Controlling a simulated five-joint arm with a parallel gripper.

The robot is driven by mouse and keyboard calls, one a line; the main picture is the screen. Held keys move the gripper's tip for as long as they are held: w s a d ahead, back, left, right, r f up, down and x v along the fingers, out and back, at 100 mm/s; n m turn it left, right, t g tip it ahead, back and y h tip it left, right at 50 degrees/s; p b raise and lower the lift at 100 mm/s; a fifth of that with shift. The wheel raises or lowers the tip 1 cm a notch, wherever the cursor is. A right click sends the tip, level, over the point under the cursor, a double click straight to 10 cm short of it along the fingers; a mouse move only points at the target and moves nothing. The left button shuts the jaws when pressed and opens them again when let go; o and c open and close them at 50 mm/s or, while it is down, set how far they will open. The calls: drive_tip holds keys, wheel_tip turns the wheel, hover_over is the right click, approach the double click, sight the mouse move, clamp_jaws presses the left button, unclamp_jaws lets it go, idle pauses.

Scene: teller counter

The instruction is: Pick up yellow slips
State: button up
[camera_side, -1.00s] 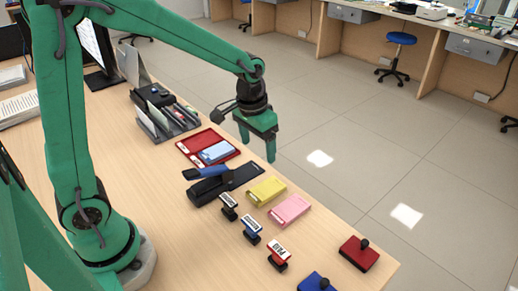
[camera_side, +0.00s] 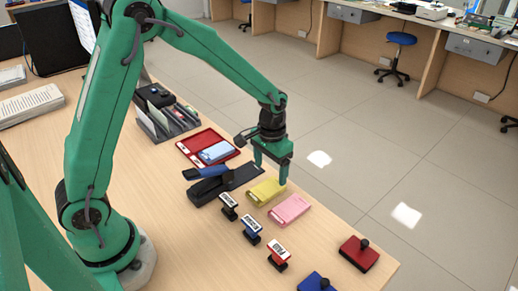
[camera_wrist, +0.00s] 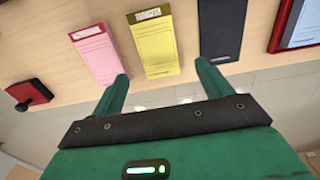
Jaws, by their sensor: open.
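The yellow slips (camera_side: 266,192) lie as a flat pad on the counter, between the black stapler and the pink slips. My gripper (camera_side: 271,180) is open and empty. It is over the far edge of the yellow pad in the side view. In the wrist view my gripper (camera_wrist: 160,80) has its fingertips spread wide, one on each side of the yellow pad's line, near its lower end. I cannot tell the exact height of the fingertips.
Pink slips (camera_side: 290,210) lie close beside the yellow pad. A black stapler (camera_side: 210,190) and a red tray (camera_side: 190,146) with a blue pad are on the other side. Several stamps, such as the red stamp (camera_side: 278,256), stand nearer. The counter's far edge drops to the floor.

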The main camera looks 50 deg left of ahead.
sight(271, 186)
drive_tip(key=shift+w+d+f, duration=0.1)
drive_tip(key=shift+f, duration=2.8)
drive_tip(key=c, duration=1.1)
